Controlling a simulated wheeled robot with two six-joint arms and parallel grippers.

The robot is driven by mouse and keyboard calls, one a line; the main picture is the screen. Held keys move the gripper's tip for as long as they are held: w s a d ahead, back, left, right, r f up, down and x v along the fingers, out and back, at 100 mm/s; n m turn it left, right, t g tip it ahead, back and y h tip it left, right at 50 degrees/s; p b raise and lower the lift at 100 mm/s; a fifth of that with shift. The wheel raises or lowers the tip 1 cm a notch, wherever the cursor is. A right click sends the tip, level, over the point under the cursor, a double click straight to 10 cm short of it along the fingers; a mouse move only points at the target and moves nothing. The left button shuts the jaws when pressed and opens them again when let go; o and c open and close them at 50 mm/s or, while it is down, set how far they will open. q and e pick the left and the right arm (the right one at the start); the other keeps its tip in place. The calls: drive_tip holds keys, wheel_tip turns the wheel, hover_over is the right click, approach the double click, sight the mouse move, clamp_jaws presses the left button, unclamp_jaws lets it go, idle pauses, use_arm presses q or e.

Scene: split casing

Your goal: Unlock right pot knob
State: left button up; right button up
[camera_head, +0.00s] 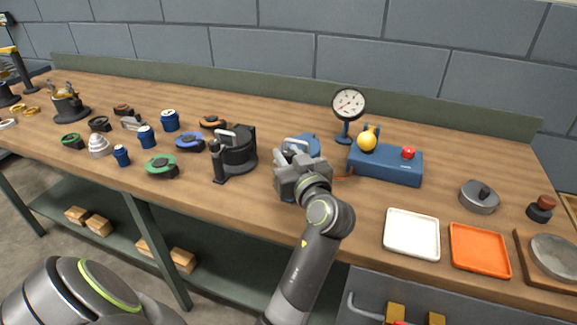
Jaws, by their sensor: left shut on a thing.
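My left gripper (301,178) is over the middle of the bench, shut on a part of a blue-topped pot-like thing (301,143). The gripper covers most of this thing, and the exact part between the fingers is hidden. A dark round pot (237,152) with a grey handle on top and an upright dark post at its front stands just left of the gripper, apart from it. No knob can be made out clearly on either one. My right gripper is out of the picture.
A blue box (385,164) with a yellow ball and red button stands right of the gripper, a dial gauge (348,104) behind. A white tray (411,234) and an orange tray (479,249) lie front right. Several small parts, including a green-topped one (162,166), crowd the left.

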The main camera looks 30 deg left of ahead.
use_arm(q)
drive_tip(key=shift+n+g, duration=0.3)
drive_tip(key=shift+g, duration=0.1)
drive_tip(key=shift+r, duration=0.1)
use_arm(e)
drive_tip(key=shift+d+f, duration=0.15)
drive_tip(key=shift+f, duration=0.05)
use_arm(q)
drive_tip(key=o, duration=0.7)
drive_tip(key=shift+c, duration=0.2)
drive_tip(key=shift+b, duration=0.3)
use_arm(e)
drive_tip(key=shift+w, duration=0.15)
